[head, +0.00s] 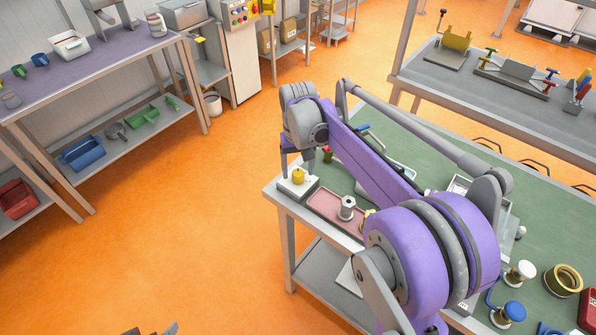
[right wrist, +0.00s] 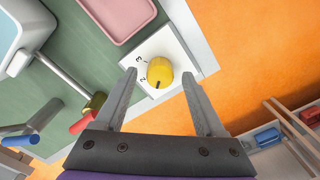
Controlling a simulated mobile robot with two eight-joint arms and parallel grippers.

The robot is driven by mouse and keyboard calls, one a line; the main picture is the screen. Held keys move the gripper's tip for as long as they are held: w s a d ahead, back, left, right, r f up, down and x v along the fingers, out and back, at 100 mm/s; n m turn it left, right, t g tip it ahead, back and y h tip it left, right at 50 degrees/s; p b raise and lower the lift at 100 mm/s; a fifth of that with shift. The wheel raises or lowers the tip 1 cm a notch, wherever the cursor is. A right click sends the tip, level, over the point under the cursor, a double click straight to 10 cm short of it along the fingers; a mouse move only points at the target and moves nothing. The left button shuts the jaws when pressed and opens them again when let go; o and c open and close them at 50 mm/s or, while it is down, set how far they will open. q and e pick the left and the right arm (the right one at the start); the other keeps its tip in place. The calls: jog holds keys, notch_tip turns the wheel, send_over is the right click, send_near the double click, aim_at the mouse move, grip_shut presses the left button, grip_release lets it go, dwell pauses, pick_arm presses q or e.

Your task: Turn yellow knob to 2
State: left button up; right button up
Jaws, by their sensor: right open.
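The yellow knob (head: 298,175) sits on a white plate (head: 290,190) at the near-left corner of the green-topped table. In the right wrist view the yellow knob (right wrist: 160,70) carries a dark mark on its lower side. Printed digits, seemingly 2 and 3, show on the white plate (right wrist: 185,57) left of the knob. My right gripper (right wrist: 158,76) is open, with one finger on each side of the knob and a visible gap to each. In the head view its fingers are above the plate. Grey tips at the bottom edge may be my left gripper (head: 152,331), mostly cut off.
A pink tray (head: 330,205) with a metal bolt piece (head: 347,208) lies beside the plate. In the right wrist view a red-handled part (right wrist: 80,123) and a light-blue bin (right wrist: 25,25) are on the left. Orange floor lies beyond the table edge.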

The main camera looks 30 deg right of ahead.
jog(key=shift+f, duration=0.55)
grip_shut()
jog(key=m, duration=0.3)
jog(key=shift+m, duration=2.1)
